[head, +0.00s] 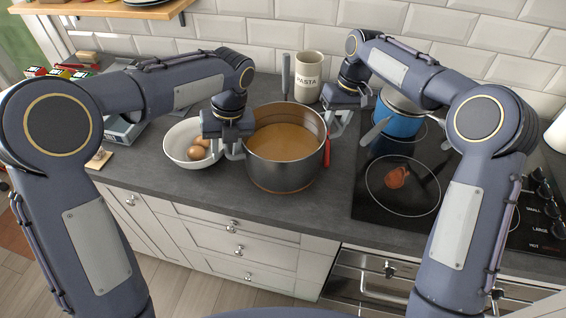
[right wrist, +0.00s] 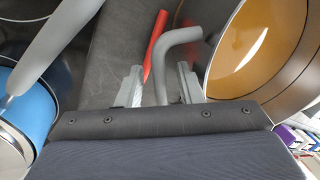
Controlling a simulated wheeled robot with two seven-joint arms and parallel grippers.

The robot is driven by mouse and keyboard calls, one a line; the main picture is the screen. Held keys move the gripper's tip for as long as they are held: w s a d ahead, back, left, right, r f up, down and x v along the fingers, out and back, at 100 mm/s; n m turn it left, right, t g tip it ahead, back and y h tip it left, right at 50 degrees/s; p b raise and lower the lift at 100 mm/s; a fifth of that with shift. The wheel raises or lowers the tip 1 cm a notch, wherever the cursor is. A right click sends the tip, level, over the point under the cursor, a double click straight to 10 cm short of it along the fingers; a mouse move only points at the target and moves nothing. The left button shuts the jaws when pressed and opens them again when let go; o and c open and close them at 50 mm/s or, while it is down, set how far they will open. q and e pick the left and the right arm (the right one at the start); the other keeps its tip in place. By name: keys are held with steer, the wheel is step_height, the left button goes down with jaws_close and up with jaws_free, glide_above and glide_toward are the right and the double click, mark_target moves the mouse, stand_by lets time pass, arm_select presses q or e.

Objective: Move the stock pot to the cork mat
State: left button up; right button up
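The stock pot (head: 268,172) is a steel pot holding orange-brown liquid, standing upright on the dark worktop. My left gripper (head: 233,152) is at the pot's left side by its handle; whether its fingers are closed on the handle is not clear. My right gripper (head: 337,127) is at the pot's right side. In the right wrist view, the grey bent pot handle (right wrist: 181,37) lies between the spread fingers of my right gripper (right wrist: 160,88), with gaps on the sides.
A white bowl of eggs (head: 173,153) stands left of the pot, close to my left gripper. A red utensil (head: 327,150) lies just right of it. A PASTA jar (head: 308,78) stands behind. A blue pan (head: 398,122) and a reddish-brown item (head: 397,176) are on the black hob (head: 365,207).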

steer(key=shift+r, duration=0.25)
arm_select(q)
step_height(320, 180, up, 12)
steer(key=d, duration=0.2)
steer(key=shift+w+f, duration=0.15)
steer(key=shift+w, duration=0.25)
arm_select(e)
step_height(320, 180, up, 11)
steer(key=d, duration=0.2)
steer(key=shift+w+r, duration=0.15)
steer(key=shift+w, duration=0.2)
arm_select(q)
steer(key=shift+d, duration=0.1)
arm_select(e)
steer(key=shift+d, duration=0.1)
